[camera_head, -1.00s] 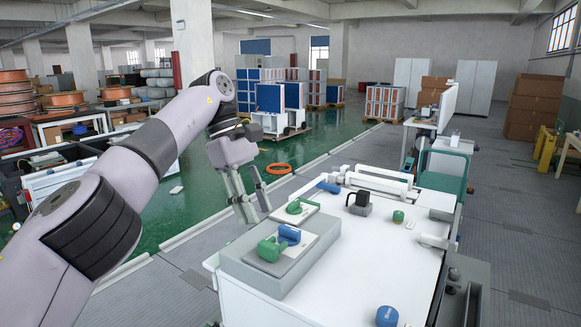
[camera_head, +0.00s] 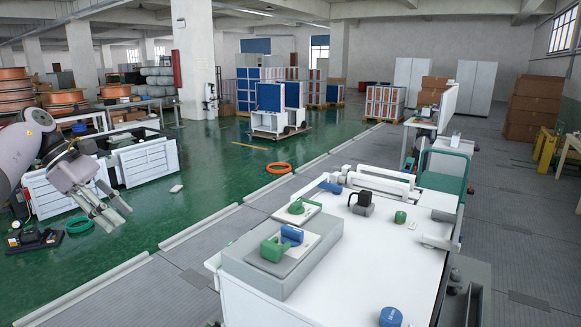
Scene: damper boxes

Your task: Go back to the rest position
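My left gripper (camera_head: 122,213) is at the left of the head view, over the green floor and in front of the white drawer cabinets. Its fingers point down and to the right, with a gap between them, and nothing shows between them. It is well clear of the white worktable (camera_head: 345,285). My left arm comes in from the left edge, and only its last part shows. My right gripper is not in view.
On the worktable stand a grey box (camera_head: 262,262) bearing green and blue parts, a black-handled item (camera_head: 361,203), a small green part (camera_head: 400,217) and a blue round part (camera_head: 390,317). White drawer cabinets (camera_head: 60,190) stand behind the gripper. Open floor lies between them and the table.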

